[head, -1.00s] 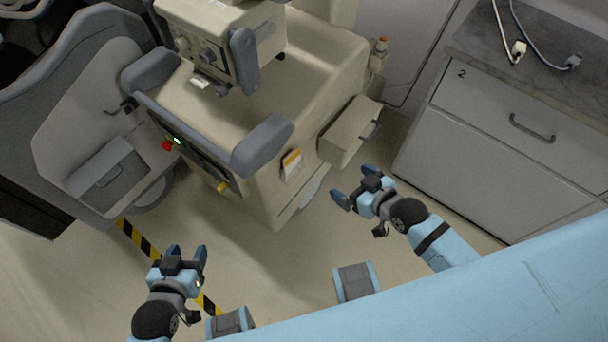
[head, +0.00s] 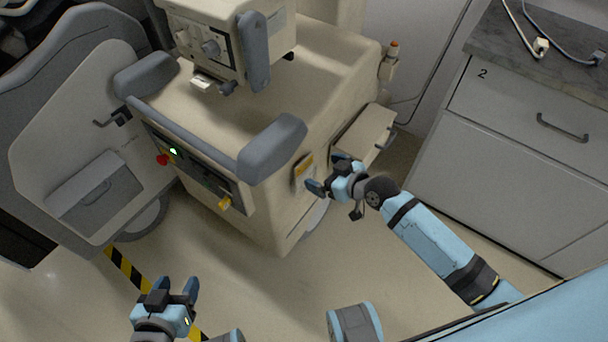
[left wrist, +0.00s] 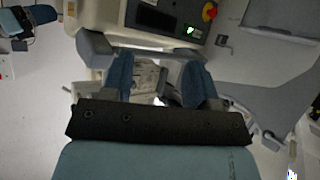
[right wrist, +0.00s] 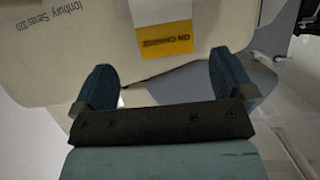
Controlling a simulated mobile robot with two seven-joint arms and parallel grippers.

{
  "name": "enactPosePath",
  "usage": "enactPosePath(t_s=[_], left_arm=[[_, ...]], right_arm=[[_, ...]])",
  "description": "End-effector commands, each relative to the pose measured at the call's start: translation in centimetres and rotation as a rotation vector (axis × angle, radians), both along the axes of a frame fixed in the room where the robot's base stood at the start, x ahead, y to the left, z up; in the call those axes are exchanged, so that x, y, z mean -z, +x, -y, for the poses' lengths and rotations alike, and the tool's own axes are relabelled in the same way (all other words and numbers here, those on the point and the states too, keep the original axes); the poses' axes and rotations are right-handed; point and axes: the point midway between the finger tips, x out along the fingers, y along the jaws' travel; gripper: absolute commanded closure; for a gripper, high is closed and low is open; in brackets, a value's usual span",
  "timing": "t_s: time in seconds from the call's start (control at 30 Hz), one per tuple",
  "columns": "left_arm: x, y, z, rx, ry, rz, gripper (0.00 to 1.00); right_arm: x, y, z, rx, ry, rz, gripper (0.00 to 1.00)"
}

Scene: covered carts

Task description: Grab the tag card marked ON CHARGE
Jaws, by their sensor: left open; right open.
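The tag card (head: 302,169), white with a yellow-orange band, is on the side face of the beige cart. In the right wrist view the card (right wrist: 165,38) is at the top centre, its print upside down and starting with "ON"; the rest is too blurred to read surely. My right gripper (head: 328,175) is open and empty, just right of the card in the head view. In the right wrist view the card lies beyond the gap between the fingertips, not gripped. My left gripper (head: 177,286) is open and empty, low over the floor at the left.
The beige cart (head: 275,215) has grey padded handles (head: 272,147) and a front panel with a green light and red button (head: 163,160). A side box (head: 362,135) projects behind my right gripper. A drawer cabinet (head: 500,150) stands at the right.

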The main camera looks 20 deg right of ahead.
Motion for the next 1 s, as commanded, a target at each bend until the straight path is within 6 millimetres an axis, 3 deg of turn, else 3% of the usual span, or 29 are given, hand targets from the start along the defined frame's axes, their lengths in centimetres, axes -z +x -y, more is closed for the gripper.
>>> enactPosePath(t_s=[0.5, 0.77, 0.9, 1.0], left_arm=[[0.1, 0.1, 0.2, 0.005, -0.019, 0.02, 0.46], [-0.1, 0.1, 0.2, 0.005, -0.02, 0.022, 0.46], [-0.1, 0.1, 0.2, 0.005, -0.019, 0.022, 0.46], [-0.1, 0.1, 0.2, 0.004, -0.019, 0.022, 0.46]], right_arm=[[2.5, 3.9, -3.1, 0.002, 0.001, -0.001, 0.0], [2.5, 4.1, -3.2, 0.001, -0.001, -0.001, 0.0], [2.5, 4.1, -3.2, 0.001, -0.001, -0.001, 0.32], [2.5, 4.1, -3.2, 0.001, -0.001, -0.001, 0.49]])
